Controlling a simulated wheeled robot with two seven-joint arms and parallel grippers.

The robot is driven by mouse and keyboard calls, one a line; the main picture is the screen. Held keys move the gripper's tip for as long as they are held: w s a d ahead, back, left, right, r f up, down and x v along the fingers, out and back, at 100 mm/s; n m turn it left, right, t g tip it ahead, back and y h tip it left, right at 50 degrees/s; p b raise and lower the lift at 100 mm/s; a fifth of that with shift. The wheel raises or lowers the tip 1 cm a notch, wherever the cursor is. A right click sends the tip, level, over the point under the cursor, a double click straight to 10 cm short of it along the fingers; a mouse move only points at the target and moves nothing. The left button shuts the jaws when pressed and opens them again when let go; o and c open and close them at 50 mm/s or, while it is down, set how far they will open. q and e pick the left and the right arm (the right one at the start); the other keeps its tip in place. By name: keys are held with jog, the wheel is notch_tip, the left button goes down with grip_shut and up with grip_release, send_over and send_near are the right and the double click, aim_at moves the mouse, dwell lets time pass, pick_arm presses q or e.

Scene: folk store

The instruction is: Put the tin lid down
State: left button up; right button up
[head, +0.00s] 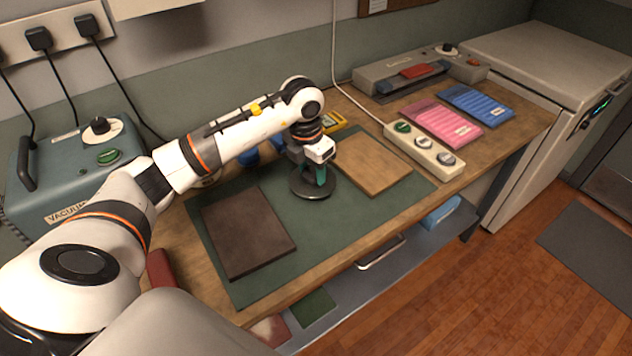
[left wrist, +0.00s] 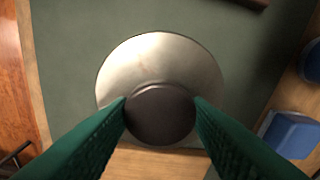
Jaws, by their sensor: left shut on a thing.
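The tin lid (head: 310,190) is a round metal disc, between the dark brown board (head: 247,232) and the light wooden board (head: 372,163). In the left wrist view the lid (left wrist: 160,62) is silvery with a dark round knob (left wrist: 160,118). My left gripper (head: 319,177) points down from above, its green fingers shut on the knob; they show on both sides of it in the left wrist view (left wrist: 160,108). The lid is over the green mat (head: 325,230), at or just above its surface; I cannot tell if it touches. My right gripper is not in view.
Blue items and a yellow device (head: 333,122) stand behind the lid. A power strip (head: 425,150), pink (head: 445,123) and blue (head: 476,104) packs and a sealer (head: 420,72) are to the right. The vacuum unit (head: 75,165) is at left. The mat's front part is clear.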

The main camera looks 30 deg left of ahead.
aim_at(311, 173)
pick_arm(q)
notch_tip(311, 173, down, 4)
jog(key=shift+r, duration=0.15)
jog(key=shift+f, duration=0.2)
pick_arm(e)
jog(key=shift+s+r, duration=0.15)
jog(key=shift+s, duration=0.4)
pick_arm(q)
jog(key=shift+f, duration=0.1)
jog(key=o, duration=1)
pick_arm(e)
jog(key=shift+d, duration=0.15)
pick_arm(q)
jog(key=shift+r, duration=0.3)
jog(key=r, duration=0.4)
jog(key=s+r, duration=0.1)
jog(key=r, duration=0.6)
jog(key=shift+s+a+r+b, duration=0.1)
jog(key=shift+s+r+b, duration=0.15)
jog(key=shift+r+b, duration=0.15)
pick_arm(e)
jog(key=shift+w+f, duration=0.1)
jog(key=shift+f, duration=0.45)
